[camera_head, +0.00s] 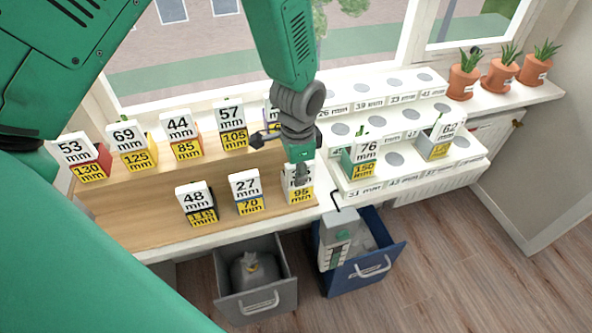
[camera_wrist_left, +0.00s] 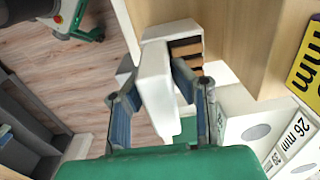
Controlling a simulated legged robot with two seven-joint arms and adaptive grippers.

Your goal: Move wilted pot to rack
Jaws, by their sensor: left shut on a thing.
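My left gripper (camera_head: 300,172) points down at the right end of the wooden stand (camera_head: 150,220). It is shut on a tagged pot (camera_head: 299,195) marked 95 mm; the gripper hides the upper number. In the left wrist view, a white piece (camera_wrist_left: 157,88) lies between the two fingers. Any plant in that pot is hidden. The white stepped rack (camera_head: 425,165) stands right of the gripper, with grey round spots and mm labels. It holds pots marked 76/150 (camera_head: 362,160) and 62 (camera_head: 437,142). Which plant is wilted is too small to tell. My right gripper is not in view.
Several tagged pots, such as 53/130 (camera_head: 82,160) and 48/115 (camera_head: 197,204), stand on the wooden stand. A grey bin (camera_head: 257,300) and a blue bin (camera_head: 375,275) are below. Terracotta pots (camera_head: 463,82) stand at the right. Several rack spots are bare.

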